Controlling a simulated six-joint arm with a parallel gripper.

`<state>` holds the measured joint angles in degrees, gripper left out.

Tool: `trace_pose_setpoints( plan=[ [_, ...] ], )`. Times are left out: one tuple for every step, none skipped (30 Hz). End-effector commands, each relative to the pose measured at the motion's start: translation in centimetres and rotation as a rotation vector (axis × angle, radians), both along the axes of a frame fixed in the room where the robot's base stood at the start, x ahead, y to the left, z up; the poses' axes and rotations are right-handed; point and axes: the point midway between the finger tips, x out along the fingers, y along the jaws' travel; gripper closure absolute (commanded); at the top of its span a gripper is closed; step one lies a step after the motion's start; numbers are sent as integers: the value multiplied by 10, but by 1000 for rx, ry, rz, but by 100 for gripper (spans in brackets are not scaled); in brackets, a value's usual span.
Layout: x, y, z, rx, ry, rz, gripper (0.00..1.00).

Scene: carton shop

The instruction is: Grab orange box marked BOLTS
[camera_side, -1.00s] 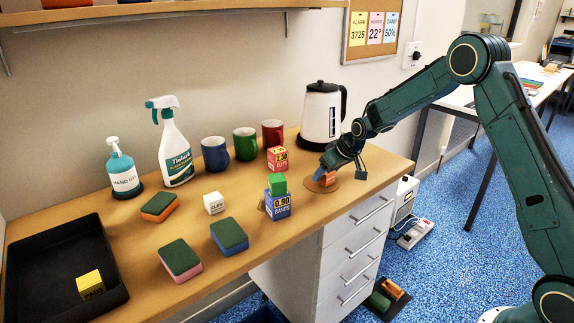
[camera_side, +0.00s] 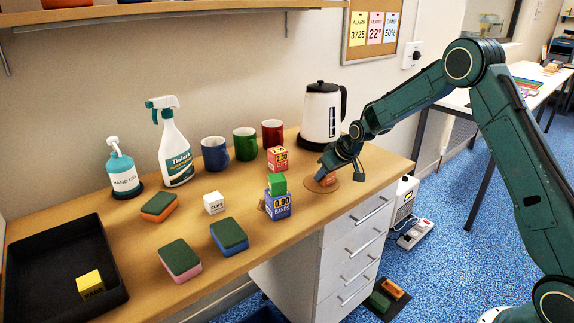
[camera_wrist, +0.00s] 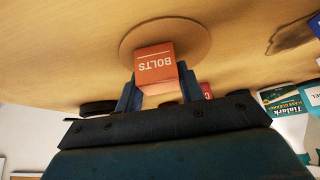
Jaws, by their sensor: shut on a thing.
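The orange box marked BOLTS (camera_wrist: 155,62) sits on a round brown mat (camera_wrist: 192,34) on the wooden bench. In the wrist view its lettering appears upside down. My gripper (camera_wrist: 158,92) has one finger on each side of the box and is shut on it. In the side view my gripper (camera_side: 330,172) is low over the mat (camera_side: 322,188) at the right end of the bench, and the orange box (camera_side: 328,179) is partly hidden by it.
Several mugs, bottles and sponges are farther left. A black tray (camera_side: 60,245) holds a yellow box (camera_side: 91,285).

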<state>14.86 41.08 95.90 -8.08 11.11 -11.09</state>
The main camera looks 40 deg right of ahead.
Motion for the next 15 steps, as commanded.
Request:
trace_pose_setpoints(
  plan=[
    [0, 0, 1, 0, -2, 0, 88],
    [0, 0, 1, 0, -2, 0, 88],
    [0, 0, 1, 0, -2, 0, 88],
    [0, 0, 1, 0, -2, 0, 88],
    [0, 0, 1, 0, -2, 0, 88],
    [0, 0, 1, 0, -2, 0, 88],
    [0, 0, 2, 0, -2, 0, 88],
    [0, 0, 2, 0, -2, 0, 88],
    [1, 0, 4, 0, -2, 0, 88],
    [1, 0, 5, 0, -3, 0, 88],
    [1, 0, 6, 0, -3, 0, 88],
    [1, 0, 9, 0, -4, 0, 88],
    [1, 0, 11, -1, -4, -1, 88],
    [1, 0, 14, -1, -5, -1, 88],
    [1, 0, 17, 0, -4, 0, 88]
  ],
)
